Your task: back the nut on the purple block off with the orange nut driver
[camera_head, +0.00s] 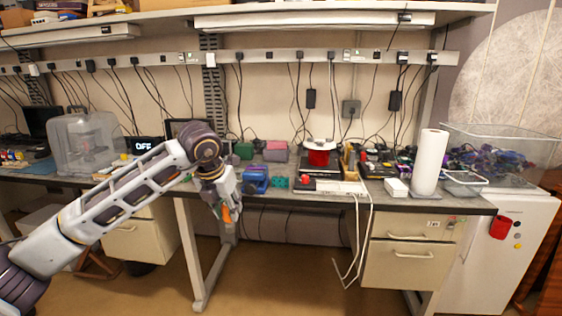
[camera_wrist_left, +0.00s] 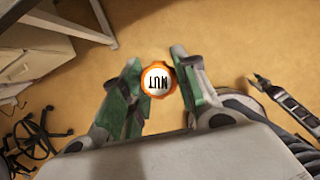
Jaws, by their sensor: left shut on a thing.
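My left gripper (camera_head: 228,211) hangs in front of the bench's front edge, at the end of the arm from the left. It is shut on the orange nut driver (camera_head: 227,215). In the left wrist view, the driver's orange-rimmed white end cap (camera_wrist_left: 156,80), lettered NUT, sits between the green-padded fingers (camera_wrist_left: 158,88). A blue-violet block (camera_head: 256,181) stands at the bench edge just right of the gripper. A mauve-pink block (camera_head: 276,150) stands farther back. I cannot tell surely which is the purple block, and no nut can be made out. My right gripper is out of view.
A green block (camera_head: 244,151) and a teal block (camera_head: 279,183) are nearby on the bench. A red-and-white device (camera_head: 319,152), a paper roll (camera_head: 430,162) and a clear bin (camera_head: 500,150) stand farther right. White cables (camera_head: 358,235) hang over the front edge. Floor lies below the gripper.

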